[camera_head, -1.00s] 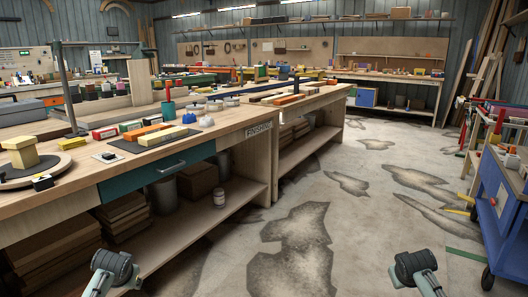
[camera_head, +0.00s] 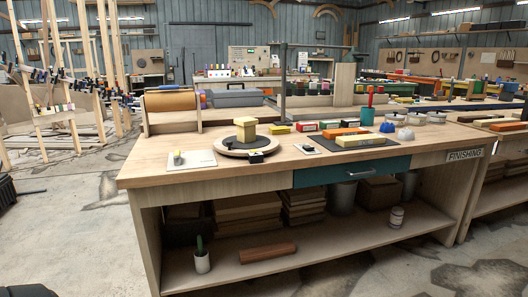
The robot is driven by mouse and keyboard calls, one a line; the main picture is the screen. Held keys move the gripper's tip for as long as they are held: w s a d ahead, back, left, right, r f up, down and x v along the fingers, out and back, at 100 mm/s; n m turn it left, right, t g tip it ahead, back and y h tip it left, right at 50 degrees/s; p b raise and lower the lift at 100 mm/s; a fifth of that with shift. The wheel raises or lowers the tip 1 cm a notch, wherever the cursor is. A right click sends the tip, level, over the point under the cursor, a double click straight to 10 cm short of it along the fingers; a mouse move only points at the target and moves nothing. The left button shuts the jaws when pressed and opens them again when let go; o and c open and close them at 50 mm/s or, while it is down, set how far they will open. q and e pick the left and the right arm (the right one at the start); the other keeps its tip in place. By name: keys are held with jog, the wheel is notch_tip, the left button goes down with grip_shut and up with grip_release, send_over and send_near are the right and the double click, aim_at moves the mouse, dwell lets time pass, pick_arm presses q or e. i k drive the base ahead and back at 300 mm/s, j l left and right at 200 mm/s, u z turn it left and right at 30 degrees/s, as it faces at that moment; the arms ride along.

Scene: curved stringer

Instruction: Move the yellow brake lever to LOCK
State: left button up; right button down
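I cannot make out a yellow brake lever or a LOCK marking in the head view. Neither of my grippers shows in this view, so their state is hidden.
A long wooden workbench (camera_head: 215,178) marked FINISHING crosses the view, with a teal drawer (camera_head: 320,175) and a lower shelf. Concrete floor (camera_head: 70,235) is open at the left.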

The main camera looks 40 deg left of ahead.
aim_at(177, 157)
jog(key=u, duration=1.85)
jog(key=i+l+u, duration=1.1)
jog(key=k+l, duration=0.05)
jog(key=k, duration=0.05)
